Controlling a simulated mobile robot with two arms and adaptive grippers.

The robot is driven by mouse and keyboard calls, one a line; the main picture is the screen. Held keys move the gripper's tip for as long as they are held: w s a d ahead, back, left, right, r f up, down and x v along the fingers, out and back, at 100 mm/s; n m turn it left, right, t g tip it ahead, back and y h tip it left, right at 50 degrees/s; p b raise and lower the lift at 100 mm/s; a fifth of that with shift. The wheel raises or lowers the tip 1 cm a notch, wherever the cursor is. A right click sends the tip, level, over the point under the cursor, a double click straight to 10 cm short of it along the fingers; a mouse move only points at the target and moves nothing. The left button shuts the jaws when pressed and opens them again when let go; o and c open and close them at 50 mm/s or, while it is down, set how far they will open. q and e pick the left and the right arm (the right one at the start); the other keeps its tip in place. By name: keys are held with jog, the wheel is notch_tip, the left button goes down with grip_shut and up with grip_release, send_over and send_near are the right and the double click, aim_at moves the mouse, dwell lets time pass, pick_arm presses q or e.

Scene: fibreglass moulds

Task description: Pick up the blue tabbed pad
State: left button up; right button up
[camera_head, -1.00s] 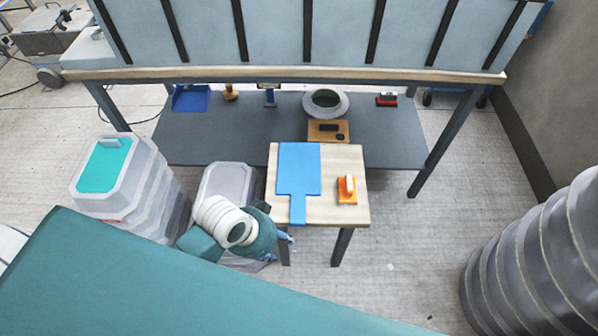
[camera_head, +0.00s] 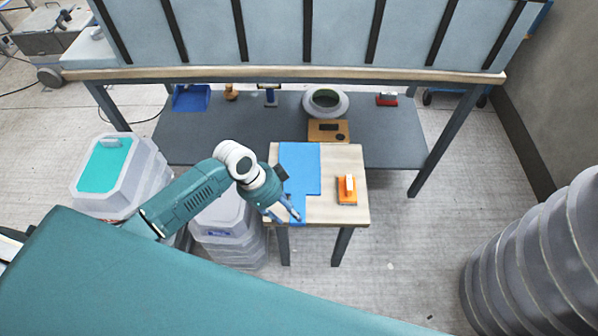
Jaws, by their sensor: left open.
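The blue tabbed pad (camera_head: 303,166) lies flat on a small light wooden table (camera_head: 345,210), with its narrow tab toward the table's front edge. My left gripper (camera_head: 291,216) is open over the tab end, with its fingers pointing down and to the right. The gripper and wrist hide part of the tab and the pad's lower left corner. I cannot tell whether the fingers touch the pad. My right gripper is not in view.
An orange-handled tool (camera_head: 347,188) lies right of the pad. A low grey shelf (camera_head: 390,140) behind holds several items, including a ring-shaped roll (camera_head: 325,101). Stacked translucent tubs (camera_head: 120,180) stand at left.

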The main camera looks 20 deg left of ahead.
aim_at(297, 223)
pick_arm(q)
jog(key=shift+p+x, duration=0.35)
jog(key=shift+x, duration=2.75)
jog(key=shift+s+d, duration=0.1)
grip_shut()
